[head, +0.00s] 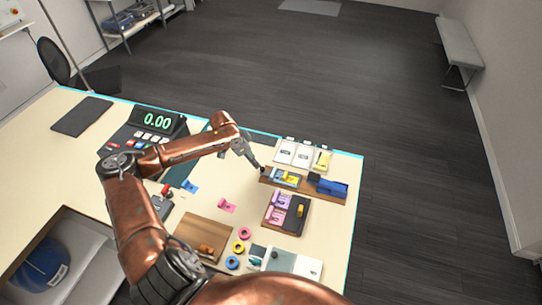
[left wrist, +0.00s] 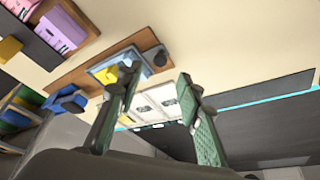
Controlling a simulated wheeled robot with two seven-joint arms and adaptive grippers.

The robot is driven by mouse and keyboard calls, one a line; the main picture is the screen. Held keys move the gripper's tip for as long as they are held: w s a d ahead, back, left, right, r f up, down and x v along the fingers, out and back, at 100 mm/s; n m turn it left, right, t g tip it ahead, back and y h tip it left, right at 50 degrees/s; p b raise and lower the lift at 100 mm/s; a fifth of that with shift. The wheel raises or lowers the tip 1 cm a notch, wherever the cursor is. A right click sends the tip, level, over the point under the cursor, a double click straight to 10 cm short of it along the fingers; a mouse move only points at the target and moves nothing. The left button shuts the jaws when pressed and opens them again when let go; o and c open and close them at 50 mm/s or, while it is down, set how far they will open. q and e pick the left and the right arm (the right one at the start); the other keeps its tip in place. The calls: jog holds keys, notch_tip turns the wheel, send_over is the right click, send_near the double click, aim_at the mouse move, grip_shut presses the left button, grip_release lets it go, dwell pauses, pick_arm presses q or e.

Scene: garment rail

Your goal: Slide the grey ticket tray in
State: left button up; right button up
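A shallow grey-blue tray (head: 283,177) with a yellow item on it sits in a wooden holder (head: 266,180) toward the right end of the counter. I take it for the grey ticket tray. In the left wrist view the tray (left wrist: 112,66) lies just beyond the fingers, partly hidden by one, with a small dark knob (left wrist: 160,58) at its end. My left gripper (head: 257,165) is at the holder's left end. In the left wrist view its fingers (left wrist: 158,80) stand apart with nothing between the pads; contact with the knob cannot be told. My right gripper is out of view.
A blue block (head: 331,187) occupies the holder's right part. White cards (head: 294,154) lie behind it. A second wooden tray (head: 288,214) with pink tickets stands in front. Tape rings (head: 238,247) and a wooden board (head: 203,236) lie nearer. A register (head: 157,122) stands left.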

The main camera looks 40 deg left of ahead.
aim_at(262, 168)
pick_arm(q)
jog(key=x, duration=0.7)
jog(key=shift+w+d+r+p, duration=0.1)
jog(key=shift+w+p, duration=0.25)
jog(key=shift+w, duration=0.05)
jog(key=shift+f, duration=0.35)
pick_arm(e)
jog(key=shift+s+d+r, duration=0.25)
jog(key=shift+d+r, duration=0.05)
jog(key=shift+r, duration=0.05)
pick_arm(q)
jog(key=shift+c, duration=0.3)
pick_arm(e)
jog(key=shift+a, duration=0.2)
